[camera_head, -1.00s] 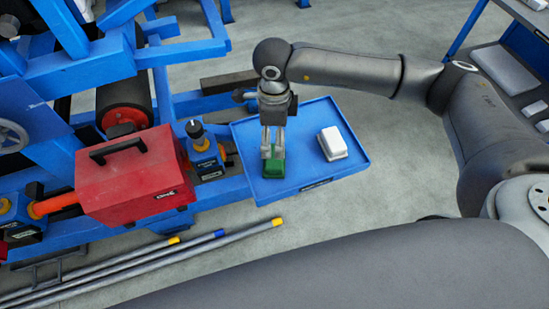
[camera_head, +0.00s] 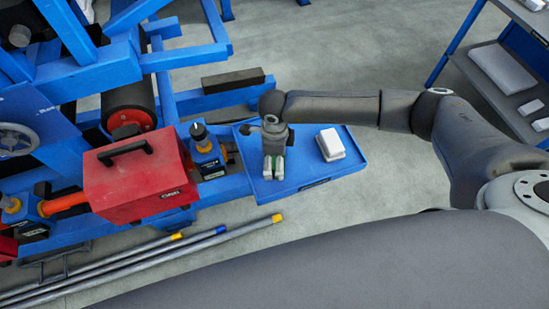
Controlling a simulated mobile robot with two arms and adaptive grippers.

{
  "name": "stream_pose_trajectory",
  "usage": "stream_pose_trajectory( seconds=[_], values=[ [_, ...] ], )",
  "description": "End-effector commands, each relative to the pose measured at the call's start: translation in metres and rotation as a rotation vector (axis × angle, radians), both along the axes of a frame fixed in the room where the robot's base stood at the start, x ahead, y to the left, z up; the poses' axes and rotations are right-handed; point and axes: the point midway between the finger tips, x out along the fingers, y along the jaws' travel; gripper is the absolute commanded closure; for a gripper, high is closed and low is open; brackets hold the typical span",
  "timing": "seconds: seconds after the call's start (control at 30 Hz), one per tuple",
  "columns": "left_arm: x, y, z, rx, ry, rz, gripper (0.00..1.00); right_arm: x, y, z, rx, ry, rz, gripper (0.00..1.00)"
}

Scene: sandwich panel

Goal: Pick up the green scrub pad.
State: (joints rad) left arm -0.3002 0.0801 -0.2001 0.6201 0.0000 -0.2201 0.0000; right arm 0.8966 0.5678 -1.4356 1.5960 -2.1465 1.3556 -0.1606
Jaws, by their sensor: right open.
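The green scrub pad (camera_head: 273,161) is on the left part of the blue tray (camera_head: 308,187). Only small green patches of it show between and around my fingers; the rest is hidden. My right gripper (camera_head: 273,169) points down over the pad, with its two pale fingers open around the visible green. I cannot tell whether the fingers touch it. My left gripper is not in view.
A white block (camera_head: 331,142) sits on the tray to the right of the pad. A red toolbox (camera_head: 138,180) and a blue machine frame (camera_head: 190,60) stand to the left. Several long poles (camera_head: 150,262) lie in front on the floor.

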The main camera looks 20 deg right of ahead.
Motion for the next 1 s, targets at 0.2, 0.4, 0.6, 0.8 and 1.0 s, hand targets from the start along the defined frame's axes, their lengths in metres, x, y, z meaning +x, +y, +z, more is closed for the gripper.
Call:
stream_pose_trajectory(
  seconds=[0.2, 0.4, 0.6, 0.8, 1.0],
  values=[
    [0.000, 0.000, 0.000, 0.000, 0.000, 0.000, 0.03, 0.000, 0.000, 0.000, 0.000, 0.000, 0.000, 0.21],
    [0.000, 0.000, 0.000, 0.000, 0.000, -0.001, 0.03, 0.000, 0.000, 0.001, 0.000, 0.000, -0.001, 0.46],
    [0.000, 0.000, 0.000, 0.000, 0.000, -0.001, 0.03, 0.000, 0.000, 0.001, 0.001, 0.000, -0.001, 0.53],
    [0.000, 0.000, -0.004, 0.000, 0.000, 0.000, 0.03, 0.001, 0.000, 0.005, 0.001, -0.003, -0.001, 0.53],
    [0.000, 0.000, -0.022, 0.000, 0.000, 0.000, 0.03, 0.002, 0.000, 0.026, 0.003, -0.007, 0.002, 0.53]
  ],
)
